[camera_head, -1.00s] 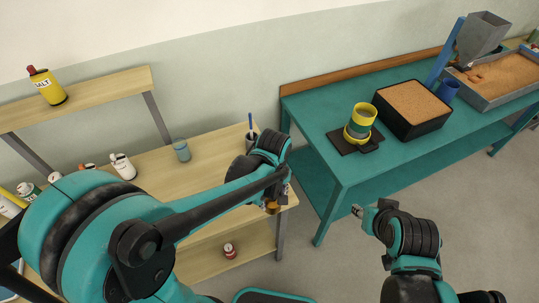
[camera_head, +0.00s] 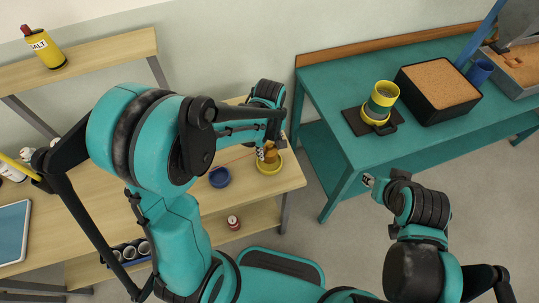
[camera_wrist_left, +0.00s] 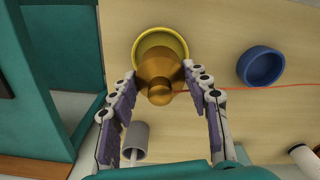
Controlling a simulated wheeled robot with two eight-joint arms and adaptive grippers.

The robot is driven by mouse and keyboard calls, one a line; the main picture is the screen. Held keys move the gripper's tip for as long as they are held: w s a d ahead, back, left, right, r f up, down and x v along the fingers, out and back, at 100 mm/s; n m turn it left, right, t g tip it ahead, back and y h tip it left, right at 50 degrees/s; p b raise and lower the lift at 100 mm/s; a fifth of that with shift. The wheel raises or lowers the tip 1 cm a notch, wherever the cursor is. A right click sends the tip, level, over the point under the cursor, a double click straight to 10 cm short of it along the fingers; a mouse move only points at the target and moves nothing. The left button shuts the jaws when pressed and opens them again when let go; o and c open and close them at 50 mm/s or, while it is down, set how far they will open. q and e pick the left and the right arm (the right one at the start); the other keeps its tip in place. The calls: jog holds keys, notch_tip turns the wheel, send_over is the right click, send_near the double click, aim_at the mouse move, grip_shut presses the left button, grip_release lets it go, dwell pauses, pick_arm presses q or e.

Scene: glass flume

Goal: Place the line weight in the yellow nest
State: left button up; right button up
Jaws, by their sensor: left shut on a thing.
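The line weight (camera_wrist_left: 155,72) is a brass-brown body with a round knob and a thin red line running off to the right in the left wrist view. It also shows in the head view (camera_head: 271,156). The yellow nest (camera_wrist_left: 160,39) is a round yellow cup on the wooden table, seen behind the weight; its rim also shows in the head view (camera_head: 270,171). My left gripper (camera_wrist_left: 160,84) is shut on the weight, holding it over the nest. I cannot tell whether the weight touches the nest. My right gripper (camera_head: 369,181) is in front of the teal table; its finger state is unclear.
A blue cup (camera_head: 220,177) stands left of the nest, also in the left wrist view (camera_wrist_left: 261,66). A grey cylinder (camera_wrist_left: 136,139) is near the left fingers. The teal table (camera_head: 338,77) holds a yellow-green stack (camera_head: 383,99) and a black sand box (camera_head: 439,84).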

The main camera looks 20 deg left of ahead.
aim_at(269, 155)
pick_arm(q)
jog(key=shift+f+b, duration=0.7)
jog(key=shift+f, duration=1.3)
jog(key=shift+f, duration=0.15)
jog(key=o, duration=1.6)
jog(key=shift+c, duration=0.2)
